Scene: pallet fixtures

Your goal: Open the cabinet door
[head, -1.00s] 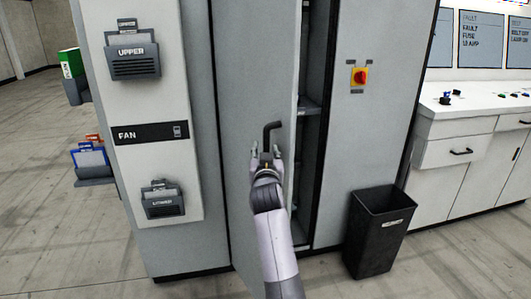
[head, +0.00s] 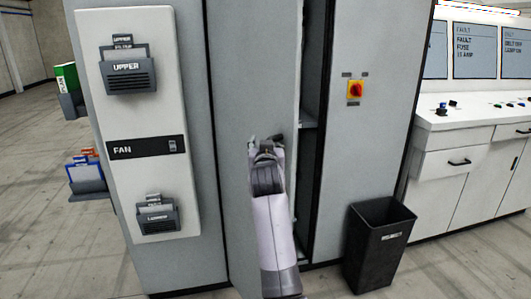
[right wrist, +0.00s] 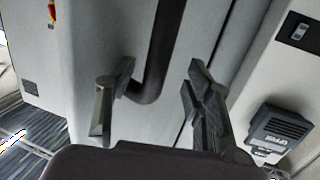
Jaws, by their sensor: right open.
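The grey cabinet door (head: 255,70) stands ajar, with a narrow dark gap (head: 313,90) along its right edge showing a shelf inside. My right gripper (head: 265,141) is in front of the door and hides the handle in the head view. In the right wrist view my right gripper (right wrist: 158,80) is open, and the black bent handle (right wrist: 166,45) shows between its fingers. The handle's lower bend is close to the left finger; I cannot tell whether they touch. My left gripper is not in view.
A fixed panel with a red and yellow switch (head: 355,90) is right of the gap. A black bin (head: 380,242) stands on the floor before it. A white panel with holders (head: 150,120) is left of the door. A control desk (head: 450,165) is at the right.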

